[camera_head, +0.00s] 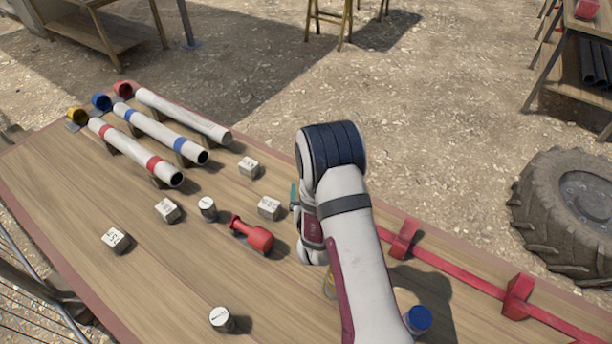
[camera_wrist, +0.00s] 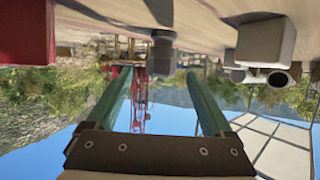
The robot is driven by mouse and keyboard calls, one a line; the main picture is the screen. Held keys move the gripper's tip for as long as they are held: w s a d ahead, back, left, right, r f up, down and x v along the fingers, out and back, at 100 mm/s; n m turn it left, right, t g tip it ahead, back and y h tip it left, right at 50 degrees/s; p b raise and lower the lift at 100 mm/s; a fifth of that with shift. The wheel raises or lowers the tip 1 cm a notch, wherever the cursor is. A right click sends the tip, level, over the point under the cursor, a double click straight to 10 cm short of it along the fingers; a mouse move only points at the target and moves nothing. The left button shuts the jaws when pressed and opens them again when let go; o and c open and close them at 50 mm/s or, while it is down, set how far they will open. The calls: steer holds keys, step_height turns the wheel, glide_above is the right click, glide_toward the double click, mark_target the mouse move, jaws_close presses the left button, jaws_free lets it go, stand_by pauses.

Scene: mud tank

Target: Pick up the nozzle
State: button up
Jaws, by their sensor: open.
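The nozzle, which I take to be the red piece with a thick rounded end and a narrower tip (camera_head: 254,236), lies on its side on the wooden table (camera_head: 150,280) in the head view. My gripper (camera_head: 294,196) is to the right of it and above the table, apart from it; only a teal finger edge shows there. In the wrist view, which is upside down, my gripper (camera_wrist: 160,88) has its two teal fingers spread with nothing between them. I cannot make out the nozzle for certain in the wrist view.
White cubes (camera_head: 269,207) and short cylinders (camera_head: 207,208) stand around the nozzle. White tubes with coloured bands (camera_head: 160,131) lie at the back left. A red rail (camera_head: 450,267) runs along the right edge. A blue-capped object (camera_head: 418,319) is near my arm.

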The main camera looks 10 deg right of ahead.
steer(key=x, duration=0.8)
steer(key=shift+w+a+f, duration=0.1)
steer(key=shift+w, duration=0.25)
jaws_close()
